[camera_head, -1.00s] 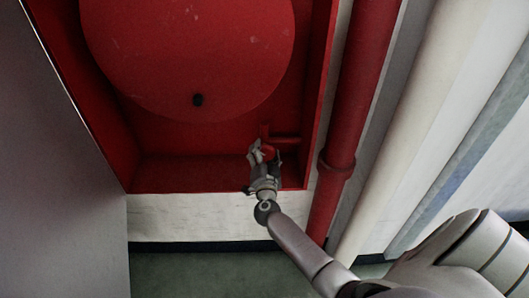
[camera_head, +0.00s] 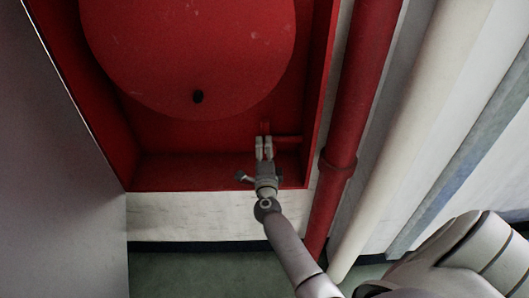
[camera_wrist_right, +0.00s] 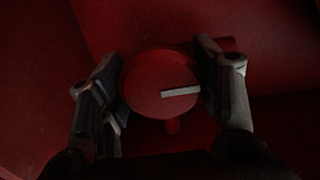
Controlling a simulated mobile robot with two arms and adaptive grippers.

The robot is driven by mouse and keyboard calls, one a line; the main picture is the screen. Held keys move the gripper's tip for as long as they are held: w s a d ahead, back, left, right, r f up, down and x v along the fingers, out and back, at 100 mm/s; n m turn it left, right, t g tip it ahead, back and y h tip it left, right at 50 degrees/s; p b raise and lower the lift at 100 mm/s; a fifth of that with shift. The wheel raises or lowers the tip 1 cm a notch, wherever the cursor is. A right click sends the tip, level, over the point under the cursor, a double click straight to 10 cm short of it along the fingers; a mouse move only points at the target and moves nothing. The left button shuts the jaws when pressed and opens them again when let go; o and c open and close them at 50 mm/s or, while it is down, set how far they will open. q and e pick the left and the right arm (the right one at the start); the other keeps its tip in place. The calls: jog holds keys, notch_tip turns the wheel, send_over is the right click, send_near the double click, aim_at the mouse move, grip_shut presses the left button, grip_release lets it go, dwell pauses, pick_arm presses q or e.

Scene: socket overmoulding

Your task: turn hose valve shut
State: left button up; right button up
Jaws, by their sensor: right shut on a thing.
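The hose valve has a round red handle (camera_wrist_right: 150,85) with a pale bar mark on its face, seen in the right wrist view. The mark lies nearly level and points to the right from the middle of the handle. My right gripper (camera_head: 264,147) reaches into the red cabinet, and in the right wrist view its fingers (camera_wrist_right: 162,90) are shut on the handle, one on each side. In the head view the fingers hide most of the handle, and a red pipe (camera_head: 289,139) runs right from the valve. My left gripper is not in view.
The red cabinet holds a large red reel disc (camera_head: 200,50) with a black knob (camera_head: 198,97) above the valve. A grey door panel (camera_head: 65,180) stands at the left. A red vertical pipe (camera_head: 350,120) and a white pipe (camera_head: 415,130) stand just right of the cabinet.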

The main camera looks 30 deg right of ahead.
jog(key=shift+f+m, duration=0.1)
jog(key=shift+m, duration=0.4)
jog(key=o, duration=1.1)
jog(key=shift+c, duration=0.2)
jog(key=shift+s, duration=0.1)
jog(key=v, duration=0.7)
jog(key=shift+a, duration=0.15)
jog(key=shift+s, duration=0.1)
